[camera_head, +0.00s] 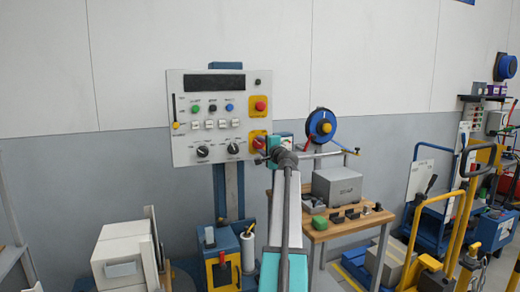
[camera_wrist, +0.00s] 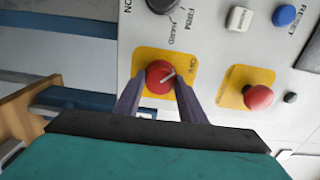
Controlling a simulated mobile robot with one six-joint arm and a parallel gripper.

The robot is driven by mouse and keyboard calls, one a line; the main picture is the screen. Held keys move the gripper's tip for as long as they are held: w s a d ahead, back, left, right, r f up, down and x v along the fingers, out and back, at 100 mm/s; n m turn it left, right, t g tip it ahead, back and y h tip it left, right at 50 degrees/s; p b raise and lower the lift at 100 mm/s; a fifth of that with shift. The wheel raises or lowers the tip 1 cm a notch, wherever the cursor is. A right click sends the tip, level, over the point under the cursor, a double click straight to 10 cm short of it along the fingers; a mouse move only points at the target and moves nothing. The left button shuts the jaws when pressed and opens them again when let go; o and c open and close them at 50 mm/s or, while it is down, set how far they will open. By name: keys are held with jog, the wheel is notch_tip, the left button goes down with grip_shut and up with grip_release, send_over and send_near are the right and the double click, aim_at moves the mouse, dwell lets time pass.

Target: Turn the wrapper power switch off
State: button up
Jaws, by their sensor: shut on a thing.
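The wrapper control panel (camera_head: 215,115) is a light grey box on a blue post. The power switch (camera_wrist: 160,77) is a red round knob on a yellow plate, also at the panel's lower right in the head view (camera_head: 257,142). My gripper (camera_wrist: 159,88) is shut on this knob, one finger on each side. The knob's white mark slants to the upper right in the wrist view. An OFF label shows beside it; I cannot tell whether the mark lines up with it. In the head view my gripper (camera_head: 268,151) partly covers the panel's lower right corner.
A red push button (camera_wrist: 258,97) on another yellow plate sits beside the switch. A black knob (camera_wrist: 162,4) is close on the other side. A wooden bench (camera_head: 335,232) with a grey box (camera_head: 337,187) stands right of the panel.

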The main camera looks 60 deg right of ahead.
jog(key=shift+r, duration=0.3)
jog(key=o, duration=1.1)
jog(key=shift+c, duration=0.2)
jog(key=shift+d+f, duration=0.1)
jog(key=shift+f, duration=0.1)
jog(key=shift+f, duration=0.1)
jog(key=v, duration=1.3)
jog(key=shift+s+a+b, duration=0.25)
jog(key=shift+a+b, duration=0.05)
jog(key=shift+a, duration=0.05)
